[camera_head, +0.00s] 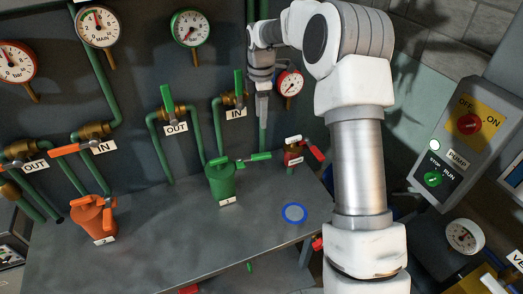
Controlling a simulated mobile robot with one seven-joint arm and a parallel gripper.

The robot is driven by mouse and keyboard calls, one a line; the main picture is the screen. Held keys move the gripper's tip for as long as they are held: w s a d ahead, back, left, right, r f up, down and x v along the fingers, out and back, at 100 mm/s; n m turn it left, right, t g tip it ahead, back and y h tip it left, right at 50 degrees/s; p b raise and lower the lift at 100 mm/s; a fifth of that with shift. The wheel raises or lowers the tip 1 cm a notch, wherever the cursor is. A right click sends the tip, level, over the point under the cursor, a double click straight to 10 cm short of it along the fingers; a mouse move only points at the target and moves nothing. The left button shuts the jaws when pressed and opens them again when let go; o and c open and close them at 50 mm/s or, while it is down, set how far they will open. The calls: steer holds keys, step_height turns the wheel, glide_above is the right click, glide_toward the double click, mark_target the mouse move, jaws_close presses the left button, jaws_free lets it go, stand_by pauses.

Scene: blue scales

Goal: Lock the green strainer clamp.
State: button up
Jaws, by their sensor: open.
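The green strainer (222,181) stands upright on the grey bench, left of my arm, with a small label at its base. Its clamp, a green lever (254,158), sits at the top and points right, roughly level. Whether the clamp is fastened cannot be told at this size. My gripper (263,108) hangs downward from the arm near the back panel, above and to the right of the strainer, well apart from the lever. No object shows in the gripper; its fingers are small and hard to make out.
Green valve handles (239,86) and pipes rise behind the strainer. An orange strainer (93,219) stands at left and a red-handled unit (293,152) at right. A blue ring (294,213) lies on the bench (170,240), whose front is mostly clear. A pump switch box (467,130) is far right.

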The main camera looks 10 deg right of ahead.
mark_target(261, 154)
step_height(261, 154, down, 15)
steer(key=shift+p, duration=0.6)
steer(key=shift+c, duration=0.3)
jaws_close()
stand_by(0.8)
